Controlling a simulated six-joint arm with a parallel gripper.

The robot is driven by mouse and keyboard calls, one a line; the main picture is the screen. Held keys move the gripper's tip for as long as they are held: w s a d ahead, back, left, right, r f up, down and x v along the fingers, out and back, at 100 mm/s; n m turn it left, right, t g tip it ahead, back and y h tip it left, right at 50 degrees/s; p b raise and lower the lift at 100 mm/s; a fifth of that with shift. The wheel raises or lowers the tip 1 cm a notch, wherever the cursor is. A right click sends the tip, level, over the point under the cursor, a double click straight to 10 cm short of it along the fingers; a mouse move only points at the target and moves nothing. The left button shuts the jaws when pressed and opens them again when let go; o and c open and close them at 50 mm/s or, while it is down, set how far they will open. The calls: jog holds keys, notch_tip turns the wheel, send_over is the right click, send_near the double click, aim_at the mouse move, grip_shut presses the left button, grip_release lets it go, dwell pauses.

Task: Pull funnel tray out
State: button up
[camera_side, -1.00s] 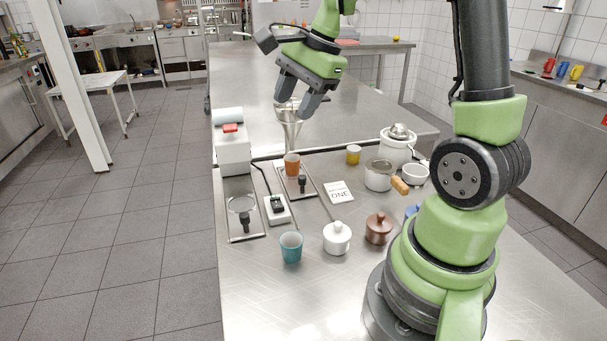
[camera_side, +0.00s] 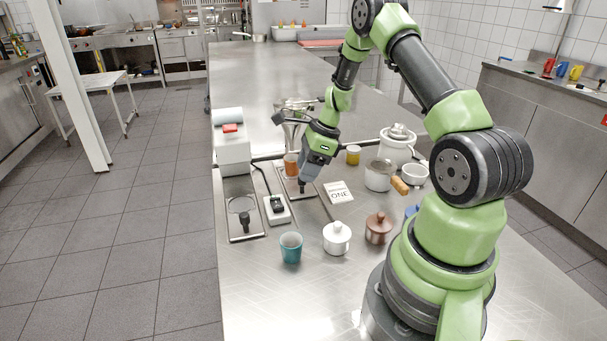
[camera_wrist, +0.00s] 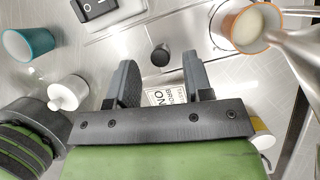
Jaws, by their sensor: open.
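The funnel tray (camera_side: 287,185) is a thin metal tray on the steel counter, below the metal funnel (camera_side: 294,128). An orange cup (camera_side: 291,163) stands on its far part. Its black knob (camera_wrist: 160,55) shows in the wrist view, between and just beyond the fingertips. In the wrist view my gripper (camera_wrist: 160,62) is open, one finger to each side of the knob. I cannot tell whether either finger touches it.
A second tray (camera_side: 240,228) with a black knob lies to the left. A switch box (camera_side: 278,211) sits between the trays. A teal cup (camera_side: 291,248), white pot (camera_side: 337,239) and brown pot (camera_side: 378,228) stand in front. A printed card (camera_side: 338,192) lies right of the tray.

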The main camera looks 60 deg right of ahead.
jog(key=shift+x, duration=1.05)
jog(key=shift+c, duration=0.3)
grip_shut()
jog(key=shift+s+a, duration=1.7)
jog(key=shift+a, duration=0.15)
jog(key=shift+o, duration=0.3)
grip_release()
jog(key=shift+d, duration=0.1)
